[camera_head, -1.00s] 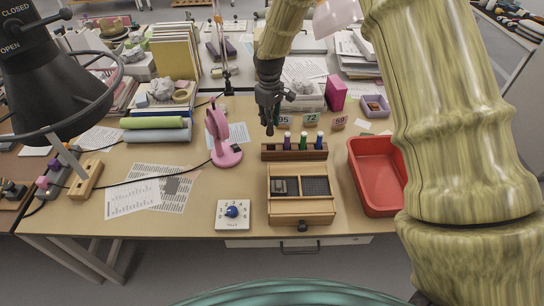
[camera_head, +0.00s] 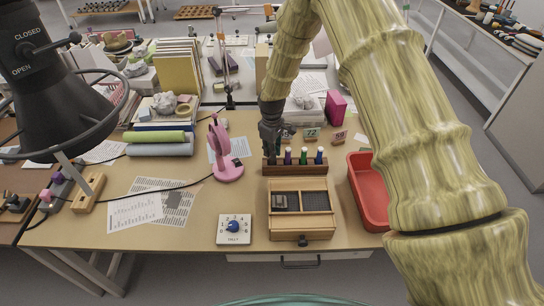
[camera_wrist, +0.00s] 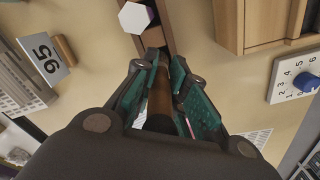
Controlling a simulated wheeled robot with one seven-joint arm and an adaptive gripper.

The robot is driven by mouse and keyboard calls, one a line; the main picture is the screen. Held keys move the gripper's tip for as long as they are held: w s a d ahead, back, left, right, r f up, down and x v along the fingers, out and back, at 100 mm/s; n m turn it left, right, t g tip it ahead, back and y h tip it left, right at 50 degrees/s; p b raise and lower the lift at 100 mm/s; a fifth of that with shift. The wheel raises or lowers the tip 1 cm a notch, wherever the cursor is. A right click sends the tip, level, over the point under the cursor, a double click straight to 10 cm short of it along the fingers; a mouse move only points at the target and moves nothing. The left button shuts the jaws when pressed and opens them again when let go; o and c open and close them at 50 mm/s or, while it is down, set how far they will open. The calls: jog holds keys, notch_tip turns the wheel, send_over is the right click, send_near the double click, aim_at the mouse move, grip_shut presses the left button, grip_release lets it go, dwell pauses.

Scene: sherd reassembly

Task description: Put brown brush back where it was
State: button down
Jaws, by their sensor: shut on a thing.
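My gripper (camera_head: 271,150) is over the left end of the wooden rack (camera_head: 296,170), pointing down. In the wrist view its teal fingers (camera_wrist: 160,85) are shut on the brown brush (camera_wrist: 160,98), a brown cylinder between them. The brush's far end points at the end of the rack (camera_wrist: 152,38); I cannot tell whether it is inside a slot. In the head view the gripper mostly hides the brush. A purple brush (camera_head: 288,156), a green brush (camera_head: 303,156) and a blue brush (camera_head: 319,156) stand upright in the rack. A white hexagonal top (camera_wrist: 134,17) shows beside the held brush.
A wooden box (camera_head: 301,232) stands in front of the rack, with a white dial (camera_head: 234,229) to its left. A pink fan (camera_head: 224,165) is left of the rack, a red tray (camera_head: 363,200) right. Number cards (camera_head: 312,134) stand behind the rack.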

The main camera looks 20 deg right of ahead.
jog(key=shift+f+p, duration=0.55)
jog(key=shift+f, duration=1.2)
jog(key=shift+f, duration=0.1)
jog(key=c, duration=1.5)
grip_release()
jog(key=shift+o, duration=0.2)
notch_tip(320, 180, up, 12)
jog(key=b, duration=0.4)
jog(key=shift+f, duration=0.25)
jog(key=shift+r, duration=0.35)
